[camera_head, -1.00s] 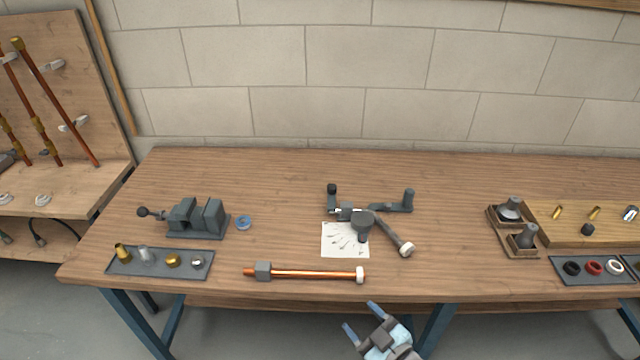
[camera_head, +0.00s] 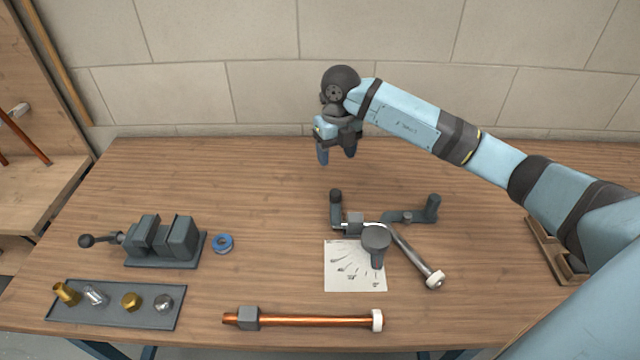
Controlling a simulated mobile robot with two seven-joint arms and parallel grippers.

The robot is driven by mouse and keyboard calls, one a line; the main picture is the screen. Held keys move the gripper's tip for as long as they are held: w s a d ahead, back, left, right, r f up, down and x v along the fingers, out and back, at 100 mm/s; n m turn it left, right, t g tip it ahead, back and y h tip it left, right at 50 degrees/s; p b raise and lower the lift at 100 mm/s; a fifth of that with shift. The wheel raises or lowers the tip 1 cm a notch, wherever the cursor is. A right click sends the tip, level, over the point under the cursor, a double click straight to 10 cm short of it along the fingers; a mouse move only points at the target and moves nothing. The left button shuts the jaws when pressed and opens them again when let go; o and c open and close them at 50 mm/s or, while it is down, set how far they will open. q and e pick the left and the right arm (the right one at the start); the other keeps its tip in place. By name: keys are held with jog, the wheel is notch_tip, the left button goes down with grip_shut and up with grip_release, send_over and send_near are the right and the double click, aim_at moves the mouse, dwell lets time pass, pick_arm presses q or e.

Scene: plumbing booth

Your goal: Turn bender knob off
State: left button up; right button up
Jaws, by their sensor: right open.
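The grey pipe bender (camera_head: 403,217) lies on the workbench, right of the middle. I cannot tell which part is the task's knob. My left gripper is out of view.
A sheet with angle marks (camera_head: 350,272) lies by the bender. A copper pipe (camera_head: 310,321) lies in front. A vise (camera_head: 165,241), a blue ring (camera_head: 223,243) and a tray of fittings (camera_head: 120,316) are left. The back left bench is clear.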

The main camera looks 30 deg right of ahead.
aim_at(336, 192)
jog(key=f+p, duration=0.1)
jog(key=f, duration=1.2)
jog(key=shift+d+f, duration=0.15)
jog(key=shift+d, duration=0.05)
jog(key=shift+c, duration=0.4)
grip_shut()
